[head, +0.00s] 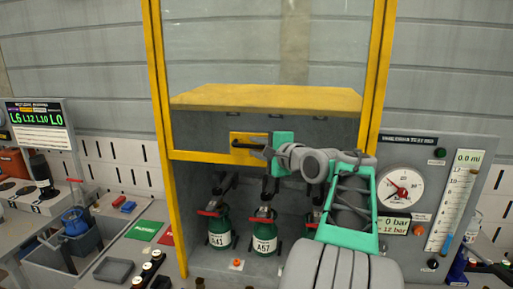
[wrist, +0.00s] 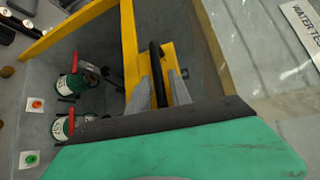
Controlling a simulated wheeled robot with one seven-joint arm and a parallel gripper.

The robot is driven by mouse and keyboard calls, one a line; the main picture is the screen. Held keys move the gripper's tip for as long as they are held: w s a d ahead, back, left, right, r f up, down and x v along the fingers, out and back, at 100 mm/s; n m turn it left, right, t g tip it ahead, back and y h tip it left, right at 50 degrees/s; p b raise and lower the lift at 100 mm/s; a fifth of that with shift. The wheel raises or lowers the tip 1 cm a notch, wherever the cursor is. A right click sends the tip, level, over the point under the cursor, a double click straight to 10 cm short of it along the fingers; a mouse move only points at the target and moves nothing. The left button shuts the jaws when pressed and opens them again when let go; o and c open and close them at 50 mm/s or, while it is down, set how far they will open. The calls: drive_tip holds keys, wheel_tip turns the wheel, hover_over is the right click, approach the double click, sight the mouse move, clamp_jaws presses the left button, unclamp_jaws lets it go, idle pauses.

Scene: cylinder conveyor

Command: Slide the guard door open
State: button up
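The guard door (head: 180,155) is a clear panel in a yellow frame on the front of a grey cabinet. Its lower edge stands above an opening in which green bottles show. The dark bar handle (head: 243,146) sits on a yellow plate low on the door. My gripper (head: 262,148) is at the right end of this handle. In the wrist view, the black handle (wrist: 156,65) runs between the two grey fingers of my gripper (wrist: 160,88). The fingers are close together along its sides; their exact contact is hard to see.
Green bottles with red levers, A41 (head: 219,236) and A57 (head: 264,237), stand below the door. A gauge panel (head: 440,190) is close to my arm on the right. A worktop with a grey bin (head: 55,262) and a small tray (head: 107,270) is on the left.

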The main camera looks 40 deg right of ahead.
drive_tip(key=shift+o, duration=0.7)
drive_tip(key=shift+s, duration=0.35)
drive_tip(key=s+r+b, duration=0.1)
drive_tip(key=s+b, duration=0.1)
drive_tip(key=s, duration=0.5)
drive_tip(key=shift+a, duration=0.15)
